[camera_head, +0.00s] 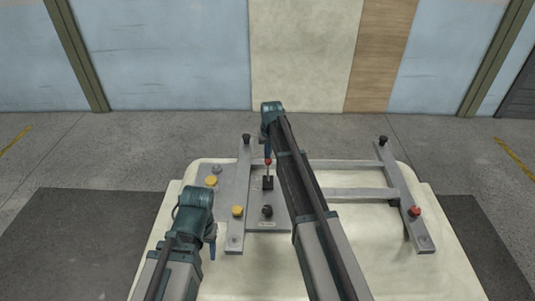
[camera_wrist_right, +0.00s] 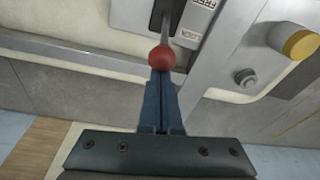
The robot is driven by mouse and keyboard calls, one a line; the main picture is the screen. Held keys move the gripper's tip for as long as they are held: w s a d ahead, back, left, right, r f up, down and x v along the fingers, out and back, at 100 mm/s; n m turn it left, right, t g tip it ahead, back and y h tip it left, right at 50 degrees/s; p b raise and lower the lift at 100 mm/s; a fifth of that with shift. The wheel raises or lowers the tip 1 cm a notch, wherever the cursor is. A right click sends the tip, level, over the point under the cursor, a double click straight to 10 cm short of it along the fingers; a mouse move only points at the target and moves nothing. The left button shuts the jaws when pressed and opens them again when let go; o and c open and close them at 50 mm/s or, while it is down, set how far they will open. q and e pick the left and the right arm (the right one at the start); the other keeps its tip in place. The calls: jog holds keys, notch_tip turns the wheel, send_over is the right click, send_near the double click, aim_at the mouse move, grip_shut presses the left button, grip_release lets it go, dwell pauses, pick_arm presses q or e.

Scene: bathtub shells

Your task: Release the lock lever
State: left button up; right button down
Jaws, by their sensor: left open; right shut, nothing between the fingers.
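The lock lever is a thin metal rod with a red ball knob (camera_head: 268,161), standing in a black slot on the grey panel. In the right wrist view the red knob (camera_wrist_right: 161,58) appears right at my right fingertips, with its rod running into the slot. My right gripper (camera_head: 267,152) is shut and empty, pointing down at the knob. I cannot tell whether it touches the knob. It also shows in the right wrist view (camera_wrist_right: 160,78). My left gripper (camera_head: 212,250) is open and empty over the left part of the cream shell, away from the lever.
A grey metal frame (camera_head: 350,193) lies on the cream shell (camera_head: 275,275). Yellow knobs (camera_head: 238,211), a black knob (camera_head: 267,211) and a grey button (camera_wrist_right: 245,78) sit near the lever. A red knob (camera_head: 415,211) is on the right bar. Black-topped posts (camera_head: 383,141) stand at the back.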

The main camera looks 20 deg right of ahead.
jog(key=shift+s, duration=0.2)
jog(key=shift+s+a+r+t, duration=0.15)
jog(key=shift+s+t, duration=0.25)
jog(key=shift+s, duration=0.05)
jog(key=shift+s+a+r+t, duration=0.15)
jog(key=shift+s+t, duration=0.25)
jog(key=s+a+t+h+b, duration=0.1)
jog(key=s+a+t+b, duration=0.1)
jog(key=s+t+b, duration=0.2)
jog(key=shift+s+r+t+h+b, duration=0.15)
jog(key=shift+s+t+h+b, duration=0.25)
jog(key=shift+s, duration=1.2)
jog(key=shift+s+a, duration=0.1)
